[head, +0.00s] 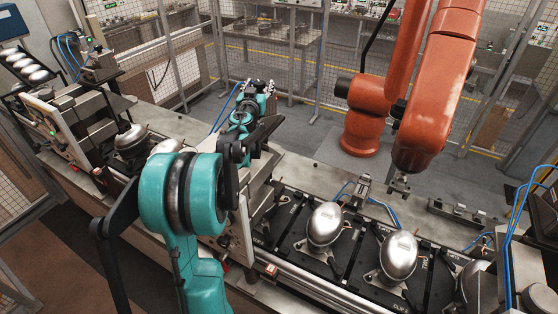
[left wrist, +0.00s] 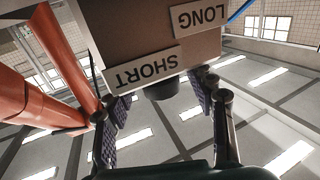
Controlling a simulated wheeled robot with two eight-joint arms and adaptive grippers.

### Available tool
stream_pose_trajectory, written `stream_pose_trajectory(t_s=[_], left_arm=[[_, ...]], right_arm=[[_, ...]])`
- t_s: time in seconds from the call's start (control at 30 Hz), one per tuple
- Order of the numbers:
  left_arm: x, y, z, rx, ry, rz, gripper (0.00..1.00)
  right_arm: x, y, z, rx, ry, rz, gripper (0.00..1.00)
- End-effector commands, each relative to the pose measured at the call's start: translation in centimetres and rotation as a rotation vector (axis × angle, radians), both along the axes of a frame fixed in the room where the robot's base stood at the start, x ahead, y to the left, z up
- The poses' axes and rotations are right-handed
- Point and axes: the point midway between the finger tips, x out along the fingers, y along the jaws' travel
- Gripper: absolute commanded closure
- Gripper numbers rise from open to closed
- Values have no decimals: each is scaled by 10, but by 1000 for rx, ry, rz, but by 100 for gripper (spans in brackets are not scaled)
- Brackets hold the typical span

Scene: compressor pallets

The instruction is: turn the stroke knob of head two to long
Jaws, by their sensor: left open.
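In the left wrist view, a dark stroke knob (left wrist: 164,89) sticks out below a beige panel (left wrist: 140,28). The panel bears two upside-down labels, SHORT (left wrist: 146,69) and LONG (left wrist: 199,16). My left gripper (left wrist: 161,100) is open, with one finger on each side of the knob. I cannot tell whether a finger touches it. In the head view my teal left arm comes up from the bottom, and the dark wrist and gripper parts (head: 252,140) are over the bench. The knob is hidden there by the arm. My right gripper does not show.
Shiny domed compressors (head: 326,224) stand on dark pallets along the conveyor. An orange robot arm (head: 428,90) hangs over the far side of the line. Beige machine housings (head: 234,240) crowd my arm. Blue hoses (head: 515,230) run at the right.

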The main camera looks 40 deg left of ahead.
Motion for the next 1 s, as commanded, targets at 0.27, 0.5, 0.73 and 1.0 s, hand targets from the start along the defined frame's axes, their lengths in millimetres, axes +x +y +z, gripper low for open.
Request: stream_pose_trajectory(t_s=[0.27, 0.5, 0.73, 1.0], left_arm=[[3, -3, 2, 0, 0, 239, 45], [-7, -12, 0, 0, 0, 415, 45], [-38, -49, -2, 0, 0, 412, 45], [-68, -77, -12, 86, 152, 384, 45]], right_arm=[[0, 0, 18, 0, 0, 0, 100], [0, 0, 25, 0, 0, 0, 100], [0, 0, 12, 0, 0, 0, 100], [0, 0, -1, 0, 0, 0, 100]])
